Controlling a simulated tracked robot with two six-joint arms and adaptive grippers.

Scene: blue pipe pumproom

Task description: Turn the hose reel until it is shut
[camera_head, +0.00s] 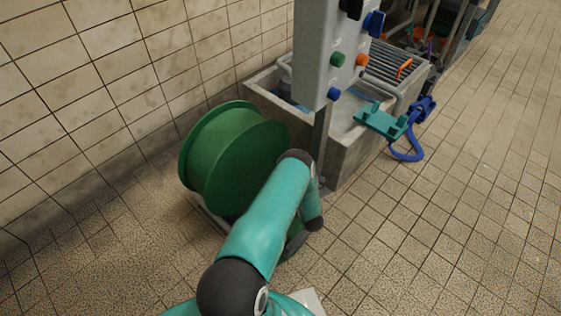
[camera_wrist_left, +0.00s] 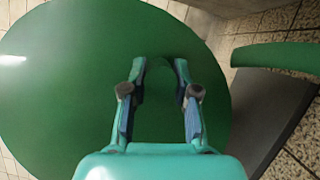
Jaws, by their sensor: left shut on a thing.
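The green hose reel (camera_head: 226,150) stands on the floor against the tiled wall, left of the concrete basin. My left arm reaches down in front of it and hides part of its near side. In the left wrist view the reel's round green face (camera_wrist_left: 60,75) fills most of the picture. My left gripper (camera_wrist_left: 160,68) is at this face, its two fingers apart around a green part that blends with the disc. It is shut on that part, which looks like the reel's handle. My right gripper is not in view.
A grey control panel (camera_head: 325,45) with coloured knobs stands right of the reel. Behind it is a concrete basin (camera_head: 355,145) with a grating. A teal and blue item with a blue hose (camera_head: 405,150) hangs at its right edge. The floor to the right is clear.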

